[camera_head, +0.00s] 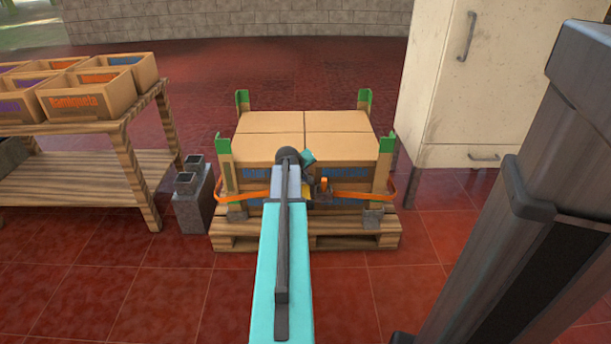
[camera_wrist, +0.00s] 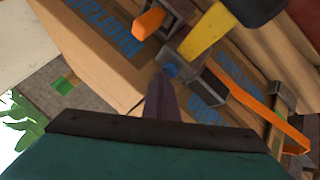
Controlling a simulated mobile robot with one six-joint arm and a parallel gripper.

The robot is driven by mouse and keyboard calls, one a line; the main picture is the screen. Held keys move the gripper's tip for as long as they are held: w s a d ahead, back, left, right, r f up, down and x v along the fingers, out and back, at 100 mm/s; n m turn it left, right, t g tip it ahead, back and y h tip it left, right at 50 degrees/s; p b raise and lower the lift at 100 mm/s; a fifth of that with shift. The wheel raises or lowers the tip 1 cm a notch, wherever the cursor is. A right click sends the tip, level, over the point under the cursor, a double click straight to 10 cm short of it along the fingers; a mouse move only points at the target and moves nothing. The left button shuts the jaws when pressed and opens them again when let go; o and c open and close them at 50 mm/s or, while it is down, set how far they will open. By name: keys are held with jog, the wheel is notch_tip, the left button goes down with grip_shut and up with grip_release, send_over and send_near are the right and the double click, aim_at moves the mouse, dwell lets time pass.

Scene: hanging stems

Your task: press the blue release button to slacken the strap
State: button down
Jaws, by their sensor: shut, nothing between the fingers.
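The blue release button (camera_wrist: 171,71) shows in the wrist view as a small blue spot on the grey tensioner (camera_wrist: 190,62). My gripper (camera_wrist: 160,80) is shut and empty. Its tips are right beside the button in the picture; I cannot tell whether they touch it. The orange strap (camera_wrist: 262,112) runs from the tensioner to the right in the wrist view. In the head view the strap (camera_head: 255,194) goes around the stacked boxes (camera_head: 305,140), and my arm hides most of the tensioner and the button.
A yellow part (camera_wrist: 208,32) and an orange part (camera_wrist: 148,22) stand out close to the tensioner. The boxes sit on a wooden pallet (camera_head: 340,243) with green corner posts. A wooden shelf (camera_head: 145,165) with crates is at left, a cream cabinet (camera_head: 480,90) at right.

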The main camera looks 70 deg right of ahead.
jog(key=shift+r+p, duration=0.85)
jog(key=shift+r, duration=0.15)
notch_tip(320, 180, up, 5)
jog(key=p, duration=0.4)
dwell(0.5)
dwell(0.7)
